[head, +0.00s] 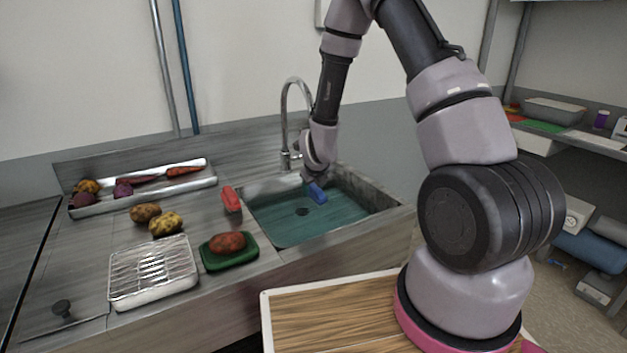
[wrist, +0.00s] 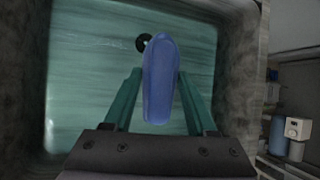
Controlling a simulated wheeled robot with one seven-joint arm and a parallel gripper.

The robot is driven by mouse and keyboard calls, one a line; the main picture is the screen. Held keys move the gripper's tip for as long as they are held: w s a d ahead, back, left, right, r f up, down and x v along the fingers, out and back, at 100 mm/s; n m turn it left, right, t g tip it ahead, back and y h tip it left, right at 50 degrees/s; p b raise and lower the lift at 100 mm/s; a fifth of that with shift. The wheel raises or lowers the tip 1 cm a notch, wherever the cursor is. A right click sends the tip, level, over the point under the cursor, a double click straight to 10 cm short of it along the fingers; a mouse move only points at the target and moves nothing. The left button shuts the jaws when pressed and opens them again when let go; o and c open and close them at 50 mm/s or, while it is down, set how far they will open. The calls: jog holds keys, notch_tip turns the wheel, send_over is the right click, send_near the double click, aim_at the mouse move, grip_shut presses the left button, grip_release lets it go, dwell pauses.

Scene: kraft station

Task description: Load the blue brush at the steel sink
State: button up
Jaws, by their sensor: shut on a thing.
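The blue brush (head: 317,192) is over the steel sink, held by my gripper (head: 312,184). In the wrist view the brush (wrist: 160,80) sits between the two green-tinted fingers of my gripper (wrist: 160,95), its long end pointing away from the palm. The gripper is shut on it. The steel sink (head: 262,190) has a teal-looking basin with a dark round drain, which also shows in the wrist view (wrist: 144,42) just beyond the brush. I cannot tell whether the brush touches the water or basin floor.
A curved faucet (head: 285,125) stands behind the sink, close to my wrist. Left of the sink are a red brush-like block (head: 231,198), a green tray (head: 230,262) with a reddish potato, a wire-racked tray (head: 152,272), loose potatoes (head: 165,223) and a long vegetable tray (head: 205,180).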

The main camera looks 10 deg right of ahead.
aim_at(314, 196)
jog(key=shift+f, duration=2.25)
jog(key=shift+r, duration=5.55)
jog(key=shift+r, duration=2)
